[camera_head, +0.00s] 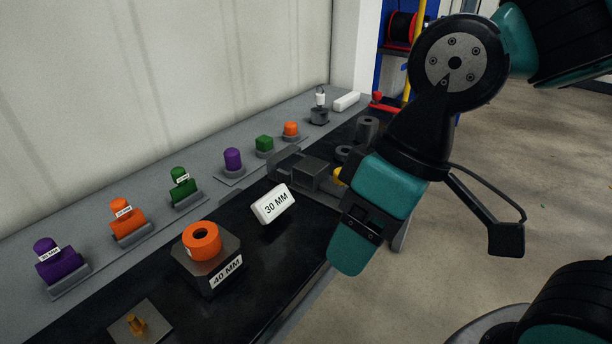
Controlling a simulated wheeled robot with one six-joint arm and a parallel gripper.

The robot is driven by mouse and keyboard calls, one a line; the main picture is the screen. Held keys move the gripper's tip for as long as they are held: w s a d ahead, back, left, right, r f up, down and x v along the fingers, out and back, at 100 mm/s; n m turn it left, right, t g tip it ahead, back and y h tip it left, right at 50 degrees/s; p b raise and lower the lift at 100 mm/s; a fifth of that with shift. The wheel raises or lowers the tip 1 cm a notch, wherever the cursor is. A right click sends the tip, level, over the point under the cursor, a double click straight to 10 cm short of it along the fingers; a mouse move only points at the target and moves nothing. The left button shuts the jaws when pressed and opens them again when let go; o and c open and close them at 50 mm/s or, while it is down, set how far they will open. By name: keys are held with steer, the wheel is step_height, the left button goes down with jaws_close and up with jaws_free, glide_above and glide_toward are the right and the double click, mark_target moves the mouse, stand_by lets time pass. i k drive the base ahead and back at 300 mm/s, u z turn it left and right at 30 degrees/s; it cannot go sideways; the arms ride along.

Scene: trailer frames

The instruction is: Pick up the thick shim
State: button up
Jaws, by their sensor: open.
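A dark block labelled 40 MM (222,272) sits on the black work surface, with an orange ring (202,241) on top of it. A white block labelled 30 MM (273,204) stands tilted behind and to its right. By label, the 40 MM block is the thicker; neither is marked as a shim. My gripper (352,248) hangs to the right of both blocks, apart from them in the picture, at the bench's right edge. It is open, with nothing seen in it. Its fingertips are hard to make out from this side.
Purple (60,262), orange (127,220) and green (183,187) labelled pieces sit in holders along the wall. Smaller coloured pieces stand farther back. A plate with a brass peg (136,324) lies at the front. Grey fixtures (306,174) stand behind the white block. Open floor (500,180) lies right.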

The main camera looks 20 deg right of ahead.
mark_target(56, 263)
steer(key=z, duration=0.1)
steer(key=k, duration=0.45)
steer(key=u, duration=0.65)
steer(key=i, duration=0.35)
steer(key=z, duration=0.1)
steer(key=k, duration=0.65)
steer(key=u, duration=1.15)
steer(key=i, duration=1)
